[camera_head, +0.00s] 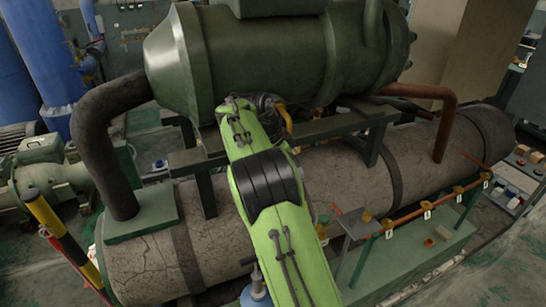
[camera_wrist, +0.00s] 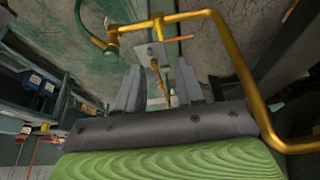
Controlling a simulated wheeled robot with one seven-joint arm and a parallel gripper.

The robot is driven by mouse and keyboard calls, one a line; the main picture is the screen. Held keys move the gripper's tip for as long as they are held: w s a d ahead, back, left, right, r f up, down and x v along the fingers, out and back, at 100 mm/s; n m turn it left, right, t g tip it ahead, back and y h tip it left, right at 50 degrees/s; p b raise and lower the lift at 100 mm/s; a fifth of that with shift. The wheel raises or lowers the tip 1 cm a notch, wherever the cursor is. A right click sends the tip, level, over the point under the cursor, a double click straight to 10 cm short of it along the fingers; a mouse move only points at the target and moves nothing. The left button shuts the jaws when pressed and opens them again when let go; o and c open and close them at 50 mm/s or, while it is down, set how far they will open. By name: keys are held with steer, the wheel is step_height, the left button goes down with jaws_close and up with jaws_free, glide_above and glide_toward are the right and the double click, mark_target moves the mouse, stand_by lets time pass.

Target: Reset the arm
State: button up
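My green arm (camera_head: 267,190) reaches up from the bottom middle toward the dark green tank (camera_head: 255,55). Its far end is at the underside of that tank, and the gripper is hidden from the head view there. In the wrist view my gripper (camera_wrist: 159,68) shows two grey fingers standing well apart. A thin brass-coloured stem with a small plate shows between and beyond the fingers. I cannot tell how far it is from them, and nothing looks clamped.
A bent yellow pipe (camera_wrist: 243,62) passes close along the gripper's right side. A brass valve fitting (camera_wrist: 112,30) with a green hose is at upper left. A cracked grey cylinder (camera_head: 185,250) lies below the tank. A red rail (camera_head: 432,203) with numbered tags runs at right.

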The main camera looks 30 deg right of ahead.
steer(key=s+a+r+n+t+y, duration=0.1)
steer(key=s+a+r+n+t, duration=0.1)
steer(key=s+a+r+n, duration=0.3)
steer(key=s+a+r+n+t+y, duration=0.1)
steer(key=s+r+n, duration=0.25)
steer(key=s, duration=0.45)
steer(key=s+a+f+n+t+y, duration=0.1)
steer(key=s+a+f+n, duration=0.1)
steer(key=s+a+n, duration=0.3)
steer(key=s+a+f+n+t+y, duration=0.1)
steer(key=s+a+n, duration=0.4)
steer(key=s, duration=0.6)
step_height(320, 180, down, 2)
steer(key=shift+f+t+y, duration=0.15)
steer(key=shift+t+y, duration=0.15)
steer(key=shift+t, duration=0.2)
steer(key=shift+s, duration=0.1)
